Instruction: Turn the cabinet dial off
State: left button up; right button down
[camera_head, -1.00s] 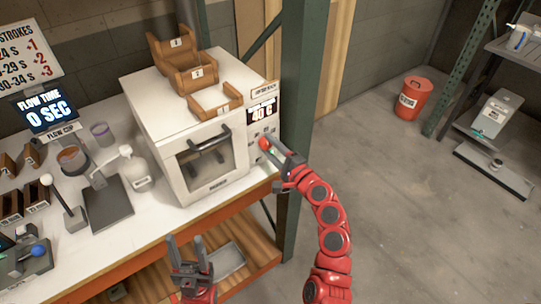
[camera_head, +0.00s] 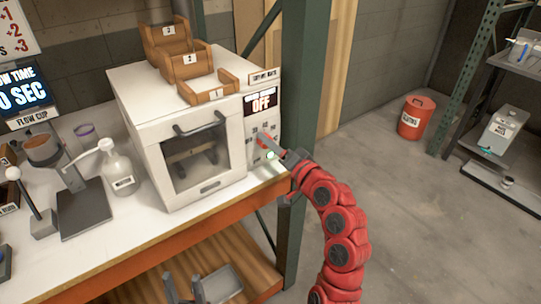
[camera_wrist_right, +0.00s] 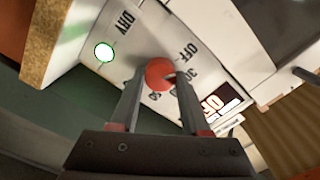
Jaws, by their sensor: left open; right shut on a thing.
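The white cabinet (camera_head: 130,88) stands on the bench in the head view, its door closed. Its control panel is on the right of its front, and the display (camera_head: 263,104) reads OFF. The red dial (camera_wrist_right: 160,74) shows in the right wrist view between my right gripper's fingers, with an OFF mark beside it. My right gripper (camera_wrist_right: 160,88) is shut on the dial; in the head view the gripper covers much of it. My left gripper (camera_head: 185,288) is open and empty at the bottom edge of the head view, low in front of the bench and away from the cabinet.
Brown numbered trays (camera_head: 190,66) sit on top of the cabinet. A white pump bottle (camera_head: 118,170) and a flow cup stand (camera_head: 85,195) are left of it. A green post (camera_head: 303,110) stands close to the right. A round green light (camera_wrist_right: 104,53) is on the panel.

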jog(key=shift+a+f+n+b, duration=0.1)
jog(key=shift+n+b, duration=1)
jog(key=shift+c, duration=1.8)
grip_release()
jog(key=shift+s, duration=0.1)
jog(key=shift+s+d, duration=0.2)
jog(key=shift+d, duration=0.05)
jog(key=p+v, duration=0.7)
jog(key=v, duration=0.9)
jog(key=shift+s+d+p, duration=0.2)
jog(key=shift+s+p, duration=0.15)
